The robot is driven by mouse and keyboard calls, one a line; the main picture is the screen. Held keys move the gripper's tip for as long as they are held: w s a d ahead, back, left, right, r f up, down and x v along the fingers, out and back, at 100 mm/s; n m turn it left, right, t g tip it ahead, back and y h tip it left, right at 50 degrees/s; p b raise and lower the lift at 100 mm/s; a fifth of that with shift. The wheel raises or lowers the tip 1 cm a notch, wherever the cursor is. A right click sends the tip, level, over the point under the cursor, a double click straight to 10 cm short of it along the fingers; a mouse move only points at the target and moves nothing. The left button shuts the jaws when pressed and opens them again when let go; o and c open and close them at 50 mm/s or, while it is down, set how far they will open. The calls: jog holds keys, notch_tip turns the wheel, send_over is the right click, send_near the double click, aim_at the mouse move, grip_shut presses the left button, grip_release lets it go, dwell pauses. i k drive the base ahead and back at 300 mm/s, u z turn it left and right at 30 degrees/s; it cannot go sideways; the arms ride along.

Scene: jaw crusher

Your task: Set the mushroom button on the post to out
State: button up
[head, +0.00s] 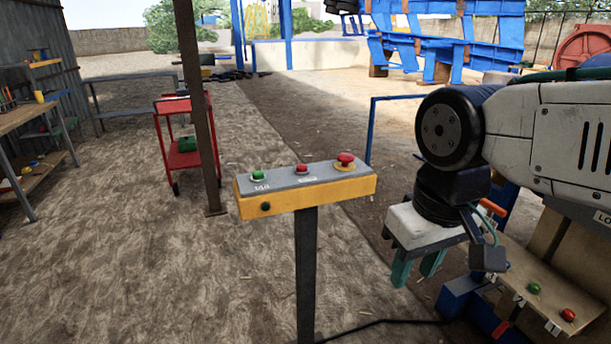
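A yellow control box (305,198) with a grey top sits on a dark post (306,275) in the middle of the head view. The red mushroom button (345,159) stands at the right end of the box top, above a yellow ring. A smaller red button (301,169) and a green button (257,175) sit to its left. My gripper (416,276) hangs to the right of the box and lower in the picture, pointing down. Its two teal fingers are apart with nothing seen between them. It does not touch the box.
A second panel (545,300) with green and red buttons lies at the lower right, close to my arm. A brown pillar (198,110) and a red cart (183,150) stand behind the box. A blue rail (371,130) rises behind its right end. A dark cable (380,322) crosses the ground.

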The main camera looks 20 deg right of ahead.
aim_at(346, 158)
jog(key=k, duration=0.5)
jog(key=u, duration=0.9)
jog(key=i, duration=0.75)
jog(key=z, duration=0.95)
